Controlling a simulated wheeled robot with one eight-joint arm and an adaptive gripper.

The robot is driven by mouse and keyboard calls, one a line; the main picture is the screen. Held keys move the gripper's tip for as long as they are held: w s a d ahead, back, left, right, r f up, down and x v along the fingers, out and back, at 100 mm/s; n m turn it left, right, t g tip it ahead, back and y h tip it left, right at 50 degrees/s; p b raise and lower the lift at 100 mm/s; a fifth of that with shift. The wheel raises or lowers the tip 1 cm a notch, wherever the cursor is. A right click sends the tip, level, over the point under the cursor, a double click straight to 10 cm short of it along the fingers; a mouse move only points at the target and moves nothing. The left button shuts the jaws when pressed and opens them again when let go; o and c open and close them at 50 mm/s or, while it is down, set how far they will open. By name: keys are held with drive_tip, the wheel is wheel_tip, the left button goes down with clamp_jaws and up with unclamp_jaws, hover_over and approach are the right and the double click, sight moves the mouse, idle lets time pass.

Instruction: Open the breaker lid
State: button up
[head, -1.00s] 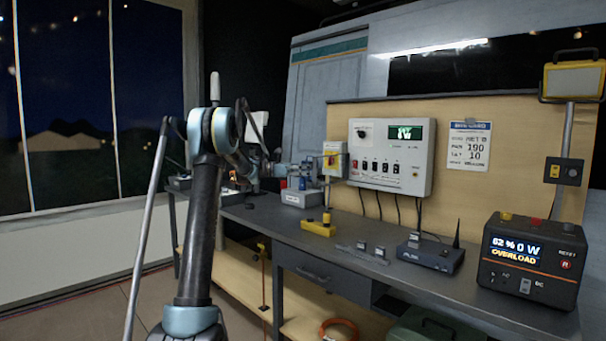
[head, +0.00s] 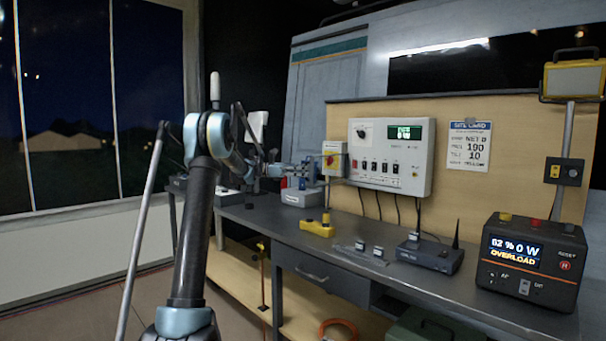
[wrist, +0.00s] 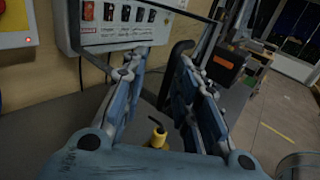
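The white breaker panel (head: 390,157) hangs on the wooden board, with a green display at top and a row of dark switches below. In the wrist view the panel's lower part (wrist: 110,28) shows red-lit and dark switches at the top left. My gripper (wrist: 158,62) is open, its two blue-grey fingers apart with nothing held between them. The left fingertip lies just below the panel's lower edge in that view; I cannot tell whether it touches. In the head view my gripper (head: 312,170) is at the panel's left, near the switch box.
A grey and yellow switch box (head: 333,158) with a red knob is left of the panel. A yellow-based tool (head: 318,228) stands on the bench below. A router (head: 430,254) and a power station (head: 530,262) reading OVERLOAD stand to the right. Cables hang under the panel.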

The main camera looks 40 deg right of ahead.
drive_tip(key=v, duration=1.2)
drive_tip(key=shift+a, duration=0.15)
idle(0.4)
